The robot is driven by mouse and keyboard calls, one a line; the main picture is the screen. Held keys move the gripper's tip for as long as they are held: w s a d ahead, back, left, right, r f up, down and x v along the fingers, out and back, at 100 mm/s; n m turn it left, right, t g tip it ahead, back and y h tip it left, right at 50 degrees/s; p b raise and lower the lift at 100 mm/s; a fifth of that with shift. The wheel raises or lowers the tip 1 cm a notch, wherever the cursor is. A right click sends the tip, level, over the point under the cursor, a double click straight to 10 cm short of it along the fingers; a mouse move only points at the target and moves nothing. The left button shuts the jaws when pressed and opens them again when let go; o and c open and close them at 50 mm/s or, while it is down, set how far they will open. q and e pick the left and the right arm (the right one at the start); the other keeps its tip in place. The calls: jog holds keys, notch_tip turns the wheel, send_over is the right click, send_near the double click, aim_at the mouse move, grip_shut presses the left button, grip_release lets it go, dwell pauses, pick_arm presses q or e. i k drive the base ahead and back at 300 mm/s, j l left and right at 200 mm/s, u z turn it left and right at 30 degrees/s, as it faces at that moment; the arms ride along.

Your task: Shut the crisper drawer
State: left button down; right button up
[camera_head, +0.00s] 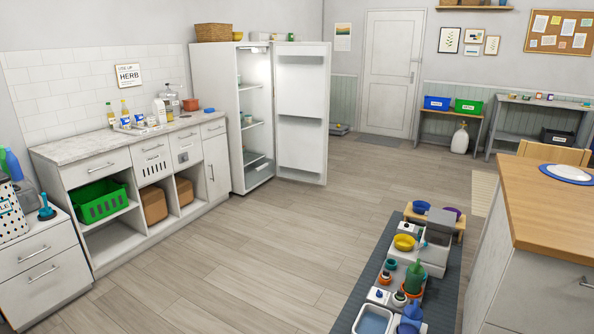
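The white fridge (218,110) stands against the back wall at the end of the counter. Its door (302,110) is swung wide open to the right. The lit inside shows shelves with a few small items. The crisper drawer (258,172) seems to be the low part at the bottom of the fridge. It is small and partly shaded, and I cannot tell how far out it sits. Neither of my grippers is in view.
A counter (90,153) with bottles runs along the left wall. A dark mat (452,292) holding bowls and pet items lies at the lower right, beside a wood-topped island (545,215). The wooden floor (270,240) between is clear up to the fridge.

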aim_at(265, 165)
jog(key=i+u, duration=0.2)
jog(key=i, duration=5.8)
